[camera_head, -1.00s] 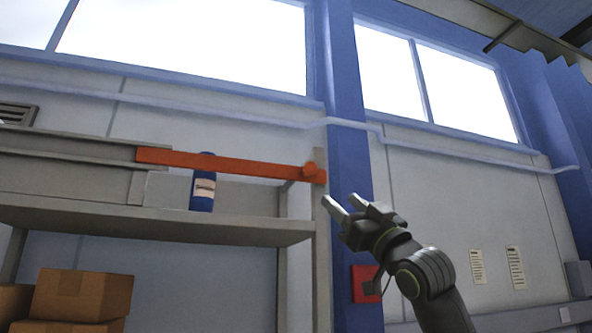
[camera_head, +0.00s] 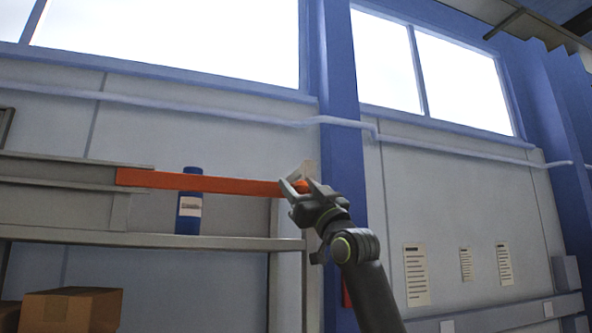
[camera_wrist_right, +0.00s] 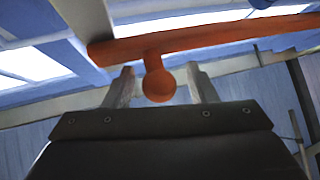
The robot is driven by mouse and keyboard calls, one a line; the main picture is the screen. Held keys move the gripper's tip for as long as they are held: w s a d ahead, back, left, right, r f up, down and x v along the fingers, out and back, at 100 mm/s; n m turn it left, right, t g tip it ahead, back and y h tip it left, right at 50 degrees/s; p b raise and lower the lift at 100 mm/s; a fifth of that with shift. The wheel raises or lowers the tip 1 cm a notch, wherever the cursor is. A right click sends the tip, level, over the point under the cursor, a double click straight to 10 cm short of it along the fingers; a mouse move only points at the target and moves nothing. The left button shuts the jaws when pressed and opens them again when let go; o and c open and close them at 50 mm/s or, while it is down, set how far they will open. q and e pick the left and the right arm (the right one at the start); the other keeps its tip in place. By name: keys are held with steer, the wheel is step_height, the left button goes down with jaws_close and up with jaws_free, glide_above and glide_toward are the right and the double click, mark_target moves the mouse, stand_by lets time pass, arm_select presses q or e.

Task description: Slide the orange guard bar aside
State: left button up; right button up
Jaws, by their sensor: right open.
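The orange guard bar (camera_head: 215,183) runs level across the front of the shelf, in front of a blue bottle (camera_head: 190,205) with a white label. My right gripper (camera_head: 294,188) is at the bar's right end and hides that end in the head view. In the right wrist view the bar (camera_wrist_right: 205,38) crosses the top, and its round orange knob (camera_wrist_right: 159,84) sits between the two open fingers (camera_wrist_right: 162,88). A gap shows on both sides of the knob. My left gripper is not in view.
The grey shelf (camera_head: 150,239) carries the bottle and a grey panel (camera_head: 60,203) at left. A cardboard box (camera_head: 70,308) sits below. A blue column (camera_head: 340,100) stands behind my right gripper. The wall at right holds several paper notices.

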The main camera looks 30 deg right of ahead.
steer(key=shift+p+x, duration=0.45)
steer(key=shift+x, duration=0.5)
steer(key=shift+c, duration=0.2)
steer(key=shift+s, duration=0.1)
jaws_close()
